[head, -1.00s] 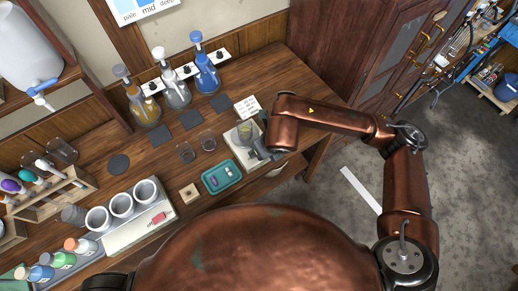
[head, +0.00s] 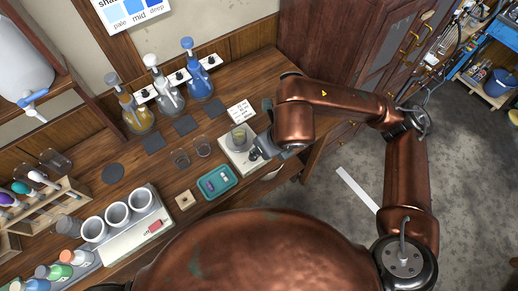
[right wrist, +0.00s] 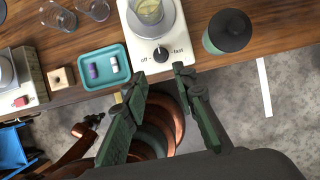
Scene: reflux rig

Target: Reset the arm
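My right arm reaches in from the right in the head view. Its gripper (head: 258,150) hangs at the front right edge of the white stirrer plate (head: 230,157). In the right wrist view the two green fingers of this gripper (right wrist: 160,80) are apart with nothing between them, just in front of the stirrer's "off - fast" knob (right wrist: 161,54). I cannot tell whether a finger touches the stirrer. A beaker of yellow-green liquid (head: 239,138) stands on the stirrer. My left gripper is not in view.
A teal tray (head: 215,184) with small vials lies left of the stirrer. A dark-lidded jar (right wrist: 228,35) stands right of it. Two empty glass beakers (head: 203,146) are behind the tray. Several flasks (head: 198,82) line the back. Open floor (head: 300,225) lies beyond the bench's right edge.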

